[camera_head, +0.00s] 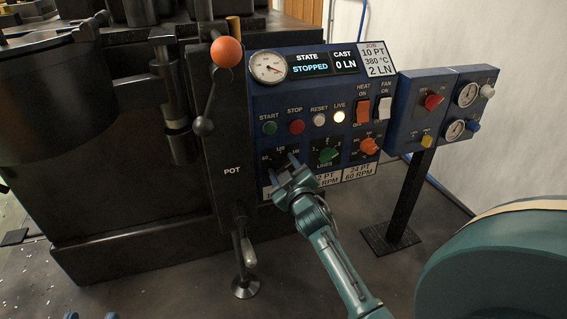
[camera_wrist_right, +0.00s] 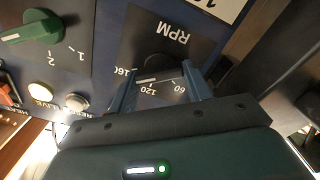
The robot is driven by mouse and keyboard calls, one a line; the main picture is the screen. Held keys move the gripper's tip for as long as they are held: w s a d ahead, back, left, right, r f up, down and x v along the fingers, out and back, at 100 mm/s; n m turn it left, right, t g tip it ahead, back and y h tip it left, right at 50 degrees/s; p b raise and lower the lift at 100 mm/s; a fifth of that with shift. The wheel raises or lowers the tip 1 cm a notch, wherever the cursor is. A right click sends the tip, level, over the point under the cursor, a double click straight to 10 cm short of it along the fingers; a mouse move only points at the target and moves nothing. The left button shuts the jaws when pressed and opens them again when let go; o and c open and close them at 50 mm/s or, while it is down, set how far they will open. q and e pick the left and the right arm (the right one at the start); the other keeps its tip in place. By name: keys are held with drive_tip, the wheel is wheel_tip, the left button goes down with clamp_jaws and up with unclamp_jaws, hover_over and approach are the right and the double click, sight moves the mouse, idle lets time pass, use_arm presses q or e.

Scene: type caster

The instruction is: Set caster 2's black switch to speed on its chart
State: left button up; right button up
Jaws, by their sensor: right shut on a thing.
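The black switch (camera_wrist_right: 160,65) sits on the RPM dial plate (camera_wrist_right: 130,45) of the blue panel. It is dark and partly hidden between the fingers of my right gripper (camera_wrist_right: 160,90), which is shut on it. Dial numbers 60, 120 and 160 show upside down in the wrist view. A short white line lies near 120 and 160; its exact setting is hard to tell. In the head view my right gripper (camera_head: 288,172) covers most of the switch. The chart labels (camera_head: 362,172) below read 24 PT 60 RPM at right; others are partly hidden. My left gripper (camera_head: 91,317) barely shows, tips apart.
The panel (camera_head: 310,85) reads STOPPED, 0 LN, and the job card (camera_head: 377,60) reads 10 PT, 380 °C, 2 LN. A green LINES knob (camera_head: 328,155) and an orange knob (camera_head: 369,146) sit right of the gripper. A lever with an orange ball (camera_head: 227,52) stands left.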

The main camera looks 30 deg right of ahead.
drive_tip(key=shift+m, duration=0.6)
drive_tip(key=o, duration=1)
drive_tip(key=shift+s, duration=0.1)
